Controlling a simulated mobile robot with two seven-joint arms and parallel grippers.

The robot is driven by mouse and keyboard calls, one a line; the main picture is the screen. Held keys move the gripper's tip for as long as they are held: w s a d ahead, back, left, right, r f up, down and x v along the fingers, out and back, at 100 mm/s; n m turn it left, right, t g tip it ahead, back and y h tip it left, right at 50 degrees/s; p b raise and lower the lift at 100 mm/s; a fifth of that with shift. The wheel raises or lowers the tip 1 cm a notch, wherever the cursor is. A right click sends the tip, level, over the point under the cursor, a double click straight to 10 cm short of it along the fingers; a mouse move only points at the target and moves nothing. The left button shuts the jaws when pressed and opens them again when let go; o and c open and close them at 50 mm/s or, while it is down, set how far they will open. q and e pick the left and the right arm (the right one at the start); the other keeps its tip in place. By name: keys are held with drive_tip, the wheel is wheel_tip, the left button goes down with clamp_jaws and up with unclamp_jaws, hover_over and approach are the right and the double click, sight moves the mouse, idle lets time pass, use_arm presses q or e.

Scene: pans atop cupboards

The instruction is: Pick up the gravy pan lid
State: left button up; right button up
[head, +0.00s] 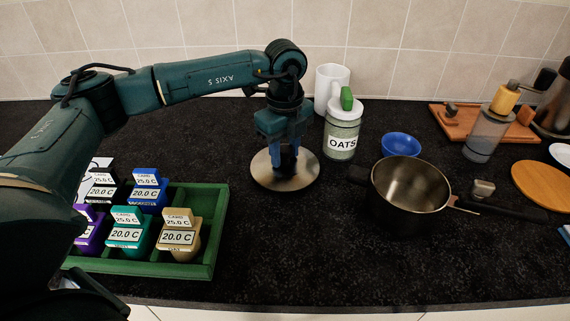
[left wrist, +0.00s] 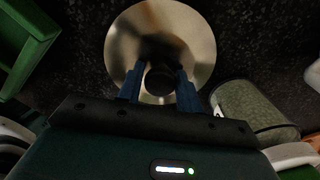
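The gravy pan lid (head: 306,176) is a round, shiny metal disc lying flat on the dark counter, left of the pan. It also shows in the left wrist view (left wrist: 192,35), with a dark round knob (left wrist: 160,82) at its middle. My left gripper (head: 286,167) points straight down over the lid. In the left wrist view its two blue fingers (left wrist: 160,70) stand on either side of the knob, with what looks like a narrow gap. It looks open. In the head view the fingers hide the knob. My right gripper is not in view.
A green tray (head: 215,225) with several labelled containers stands left of the lid. The saucepan (head: 410,185) and blue bowl (head: 401,144) are further right. The counter in front of the lid is clear.

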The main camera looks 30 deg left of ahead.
use_arm(q)
drive_tip(key=c, duration=0.6)
drive_tip(key=shift+r, duration=0.1)
